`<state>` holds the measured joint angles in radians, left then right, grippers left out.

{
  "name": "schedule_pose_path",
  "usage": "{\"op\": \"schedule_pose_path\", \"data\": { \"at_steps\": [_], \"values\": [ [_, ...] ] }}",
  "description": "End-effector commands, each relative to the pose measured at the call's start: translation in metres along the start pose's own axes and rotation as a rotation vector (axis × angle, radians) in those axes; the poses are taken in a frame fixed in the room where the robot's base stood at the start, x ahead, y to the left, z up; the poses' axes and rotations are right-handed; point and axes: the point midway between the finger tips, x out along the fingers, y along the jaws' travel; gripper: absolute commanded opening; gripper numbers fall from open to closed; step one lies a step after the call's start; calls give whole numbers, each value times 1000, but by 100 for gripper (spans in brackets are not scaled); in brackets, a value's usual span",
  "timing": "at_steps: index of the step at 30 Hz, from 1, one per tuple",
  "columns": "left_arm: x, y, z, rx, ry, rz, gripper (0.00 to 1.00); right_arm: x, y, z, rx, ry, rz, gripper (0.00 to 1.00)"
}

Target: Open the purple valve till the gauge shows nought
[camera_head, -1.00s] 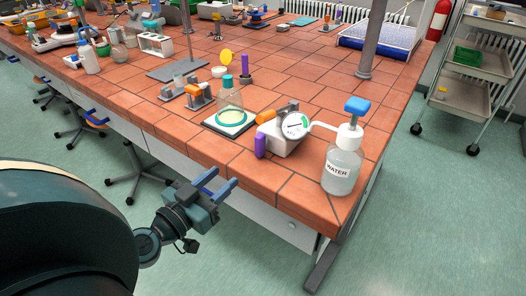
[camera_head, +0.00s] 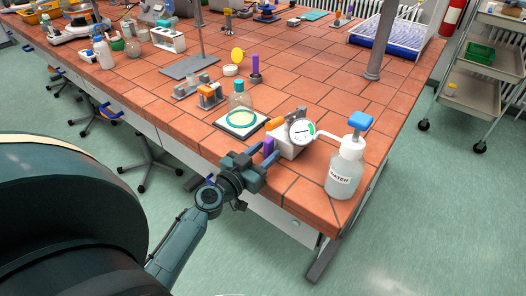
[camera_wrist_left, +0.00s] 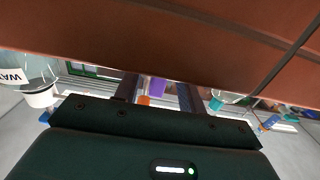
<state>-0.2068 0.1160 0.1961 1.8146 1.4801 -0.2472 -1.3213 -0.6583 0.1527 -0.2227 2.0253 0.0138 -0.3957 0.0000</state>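The purple valve (camera_head: 268,145) is a small upright handle on the left front of a pale box (camera_head: 291,149). A round white gauge (camera_head: 302,132) with a green patch faces forward on that box; its needle is too small to read surely. My left gripper (camera_head: 270,151) is open at the bench's front edge, its blue fingertips close to the valve. In the left wrist view the purple valve (camera_wrist_left: 158,87) shows between the two separated fingers (camera_wrist_left: 157,92); I cannot tell whether they touch it. My right gripper is not in view.
A bottle labelled WATER (camera_head: 344,170) with a blue top stands close right of the box. A glass bell jar (camera_head: 241,104) on a pale plate stands to the left. An orange-topped device (camera_head: 209,95) and a metal post (camera_head: 382,40) are farther back. Tiles between are clear.

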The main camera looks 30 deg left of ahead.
Motion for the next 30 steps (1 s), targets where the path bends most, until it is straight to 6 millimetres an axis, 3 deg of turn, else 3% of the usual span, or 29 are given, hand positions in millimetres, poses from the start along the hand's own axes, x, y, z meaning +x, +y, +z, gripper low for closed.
{"op": "schedule_pose_path", "data": {
  "at_steps": [4,18,30],
  "values": [
    [0,0,0,-1,0,0,39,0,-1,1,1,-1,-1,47],
    [0,0,0,-1,0,0,1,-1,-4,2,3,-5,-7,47],
    [-1,0,0,-50,0,0,0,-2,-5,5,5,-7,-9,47]
  ]
}}
